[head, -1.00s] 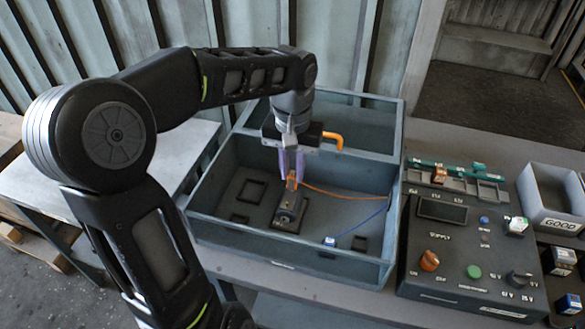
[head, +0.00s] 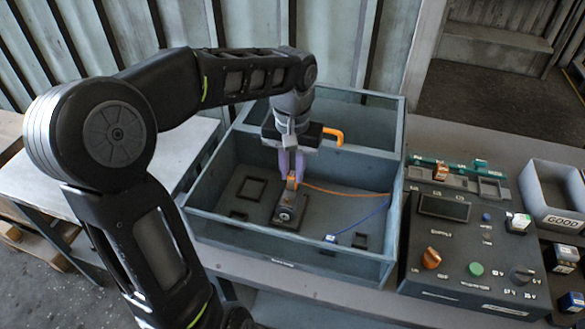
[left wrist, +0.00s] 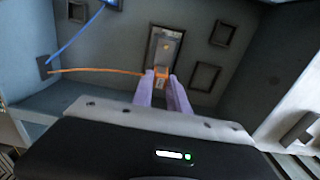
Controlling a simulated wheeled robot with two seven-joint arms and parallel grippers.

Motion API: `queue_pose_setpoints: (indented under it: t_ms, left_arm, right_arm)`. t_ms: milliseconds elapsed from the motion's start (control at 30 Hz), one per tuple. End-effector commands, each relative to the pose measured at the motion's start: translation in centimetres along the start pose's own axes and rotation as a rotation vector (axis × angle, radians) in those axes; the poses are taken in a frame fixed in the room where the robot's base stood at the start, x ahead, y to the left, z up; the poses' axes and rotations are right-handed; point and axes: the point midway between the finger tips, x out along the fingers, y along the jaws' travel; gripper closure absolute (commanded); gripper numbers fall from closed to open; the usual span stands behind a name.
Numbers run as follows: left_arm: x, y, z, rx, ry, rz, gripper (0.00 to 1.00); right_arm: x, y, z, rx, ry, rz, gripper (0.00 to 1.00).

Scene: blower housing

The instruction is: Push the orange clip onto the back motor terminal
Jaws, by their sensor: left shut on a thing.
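My left gripper (head: 291,180) reaches down into the grey-blue housing box (head: 240,233). Its two purple fingers are shut on the orange clip (left wrist: 162,79), which has an orange wire trailing from it to the box wall. In the left wrist view the clip is at the near end of the motor (left wrist: 165,50). The terminal is hidden by the clip and fingers, so I cannot tell whether the clip sits on it. My right gripper is not in view.
A blue clip (head: 330,239) on a blue wire (head: 362,220) lies near the box's front wall. Square frames sit on the box floor. A supply panel (head: 465,250) and a bin marked GOOD (head: 555,205) stand to the right.

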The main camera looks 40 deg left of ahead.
Motion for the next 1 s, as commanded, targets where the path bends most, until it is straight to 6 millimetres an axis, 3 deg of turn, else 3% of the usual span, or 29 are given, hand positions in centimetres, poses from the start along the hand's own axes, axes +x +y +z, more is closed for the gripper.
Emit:
queue_pose_setpoints:
  t_ms: [100, 133, 433, 767, 1000]
  left_arm:
    - [0.3, 0.0, 0.0, 0.000, 0.000, 0.000, 1.00]
    - [0.3, 0.0, 0.0, 0.000, 0.000, 0.000, 0.80]
    - [0.2, 0.0, 0.0, 0.000, 0.000, 0.000, 0.55]
    - [0.2, 0.0, 0.0, 0.000, 0.000, 0.000, 0.55]
    - [-2.5, 0.0, -0.1, 0.000, 0.005, 0.001, 0.55]
  right_arm:
    - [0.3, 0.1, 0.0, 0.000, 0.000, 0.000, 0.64]
    - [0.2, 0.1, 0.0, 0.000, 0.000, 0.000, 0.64]
    - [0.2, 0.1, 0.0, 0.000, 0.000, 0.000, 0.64]
    - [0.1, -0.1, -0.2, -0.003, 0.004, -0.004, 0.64]
    - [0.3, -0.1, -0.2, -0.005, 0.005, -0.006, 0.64]
